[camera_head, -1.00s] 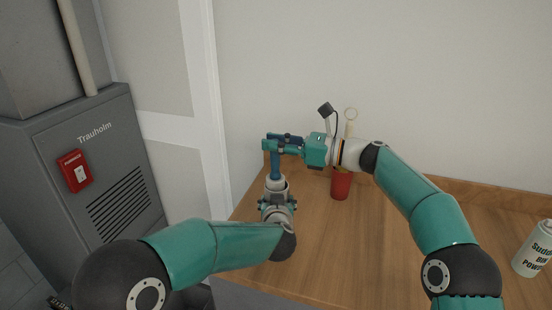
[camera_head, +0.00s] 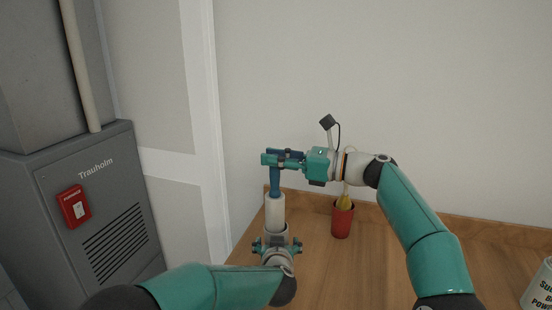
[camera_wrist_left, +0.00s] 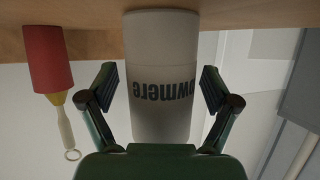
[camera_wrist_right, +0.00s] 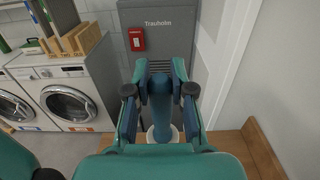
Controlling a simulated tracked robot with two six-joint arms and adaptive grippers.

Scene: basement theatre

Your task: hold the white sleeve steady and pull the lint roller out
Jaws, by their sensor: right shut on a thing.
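The lint roller has a blue handle (camera_head: 275,182) and stands upright. A length of white roll (camera_head: 275,212) shows under the handle, above a wider pale rim that looks like the sleeve's. The white sleeve (camera_wrist_left: 162,60) carries dark lettering and is between my left gripper's (camera_wrist_left: 161,82) fingers in the left wrist view. Narrow gaps show on both sides, so that gripper looks open around it. My right gripper (camera_head: 283,160) is shut on the blue handle, which also shows in the right wrist view (camera_wrist_right: 162,118). The sleeve's lower end is hidden by my left gripper in the head view.
A red cup (camera_head: 342,222) holding a yellow-and-white utensil stands right of the sleeve. A white can (camera_head: 540,287) is at the far right of the wooden counter (camera_head: 390,265). The wall is behind, and a grey cabinet (camera_head: 100,200) stands left.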

